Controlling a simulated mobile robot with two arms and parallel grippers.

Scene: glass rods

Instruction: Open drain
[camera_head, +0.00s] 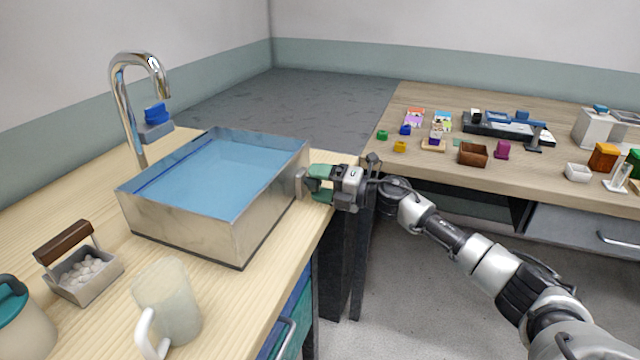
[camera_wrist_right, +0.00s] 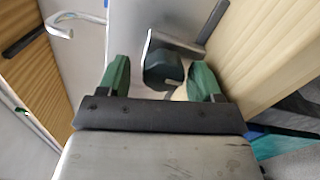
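The metal basin (camera_head: 262,215) stands on the wooden counter, filled nearly to its rim with blue water (camera_head: 205,172). A small grey metal piece (camera_head: 301,184) sits at its right end. In the right wrist view a dark knob (camera_wrist_right: 163,70) sits under a metal bracket (camera_wrist_right: 176,41), beside the basin wall (camera_wrist_right: 132,22). My right gripper (camera_head: 316,184) is at the basin's right end. Its green fingers (camera_wrist_right: 160,82) are apart, one on each side of the knob, with a gap visible at the left finger. My left gripper is not in view.
A chrome faucet (camera_head: 124,100) with a blue-topped block (camera_head: 156,120) stands behind the basin. A mug (camera_head: 168,300) and a handled box of white balls (camera_head: 82,275) are in front of it. A second table (camera_head: 440,170) at the right holds several small objects.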

